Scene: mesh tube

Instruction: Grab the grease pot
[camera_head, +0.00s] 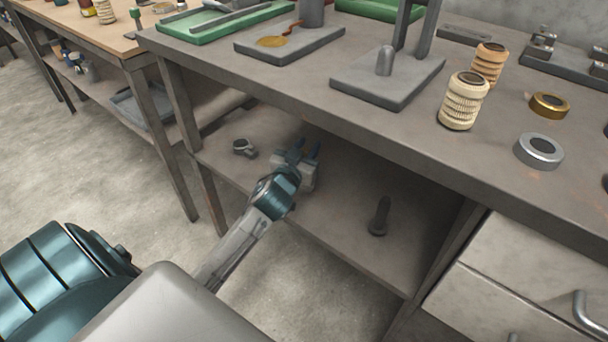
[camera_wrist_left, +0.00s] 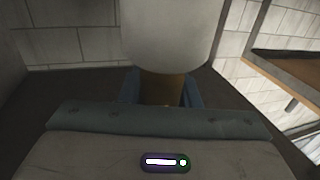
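My left gripper (camera_head: 307,148) reaches under the tabletop, low over the lower shelf of the grey workbench. In the left wrist view a pot-like thing, likely the grease pot (camera_wrist_left: 166,35), stands straight ahead, with a wide pale upper part and a narrower brown part below. The two blue fingers of the left gripper (camera_wrist_left: 162,92) stand on either side of the brown part, very close to it. I cannot tell whether they press on it. In the head view the pot cannot be made out, under the tabletop edge behind the gripper. My right gripper is not in view.
The tabletop (camera_head: 300,85) overhangs the left arm. On the lower shelf (camera_head: 335,215) are a small metal clamp-like part (camera_head: 244,147) and a dark bolt-like part (camera_head: 379,215). Ribbed cream rolls (camera_head: 463,101) and metal rings (camera_head: 539,151) stand on top. Drawers (camera_head: 525,270) close off the right.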

